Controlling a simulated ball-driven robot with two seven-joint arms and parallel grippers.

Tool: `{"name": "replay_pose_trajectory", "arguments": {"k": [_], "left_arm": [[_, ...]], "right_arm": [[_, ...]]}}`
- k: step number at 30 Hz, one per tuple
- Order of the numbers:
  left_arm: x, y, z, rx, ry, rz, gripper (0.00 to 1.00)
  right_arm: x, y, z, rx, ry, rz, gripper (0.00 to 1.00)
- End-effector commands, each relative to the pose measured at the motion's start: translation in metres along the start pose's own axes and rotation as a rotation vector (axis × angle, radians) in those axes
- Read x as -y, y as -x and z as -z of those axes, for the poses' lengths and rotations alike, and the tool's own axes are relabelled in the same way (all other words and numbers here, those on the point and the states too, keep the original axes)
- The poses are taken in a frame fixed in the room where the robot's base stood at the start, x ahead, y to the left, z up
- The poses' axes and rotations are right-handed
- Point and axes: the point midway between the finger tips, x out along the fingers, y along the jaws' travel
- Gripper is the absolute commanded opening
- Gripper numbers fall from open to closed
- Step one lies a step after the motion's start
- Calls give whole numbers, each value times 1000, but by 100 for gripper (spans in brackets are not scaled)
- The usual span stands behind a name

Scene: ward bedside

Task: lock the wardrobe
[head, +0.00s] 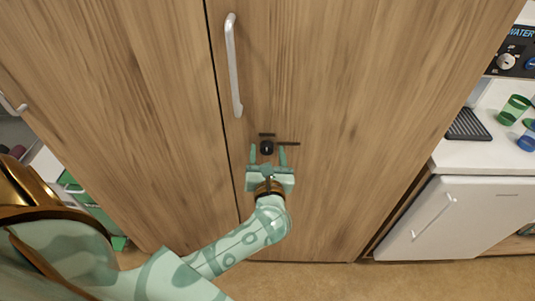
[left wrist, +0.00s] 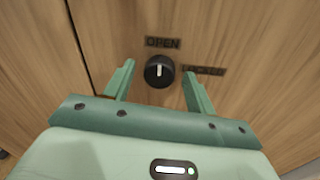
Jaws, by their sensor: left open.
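The wooden wardrobe (head: 330,90) fills the middle of the head view, with a long metal handle (head: 234,65) on its right door. A black round lock knob (head: 267,147) sits below the handle. In the left wrist view the knob (left wrist: 159,71) has a white mark pointing up at the OPEN label (left wrist: 163,42); the LOCKED label (left wrist: 204,71) is to its right. My left gripper (head: 268,156) is open, its fingers either side of and just below the knob. In the left wrist view the gripper (left wrist: 157,78) holds nothing. My right gripper is not in view.
On the right, a white counter (head: 480,154) carries a black drip grille (head: 467,125), a green cup (head: 513,110) and a blue cup (head: 527,138). A white cabinet door with a handle (head: 434,216) is below it. Bare floor (head: 330,276) shows in front.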

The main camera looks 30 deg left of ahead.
Motion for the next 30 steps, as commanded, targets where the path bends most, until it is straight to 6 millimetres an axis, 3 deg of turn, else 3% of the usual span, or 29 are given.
{"name": "replay_pose_trajectory", "arguments": {"k": [5, 9, 10, 20, 30], "left_arm": [[0, 0, 0, 0, 0, 0, 53], [0, 0, 0, 0, 0, 0, 14], [0, 0, 0, 0, 0, 0, 11], [0, 1, -1, 2, -32, 0, 11], [0, 1, -2, 18, -242, -2, 11]], "right_arm": [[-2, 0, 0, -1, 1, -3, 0], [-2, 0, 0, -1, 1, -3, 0], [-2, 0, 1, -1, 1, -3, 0], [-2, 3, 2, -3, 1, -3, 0], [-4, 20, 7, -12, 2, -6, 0]]}}
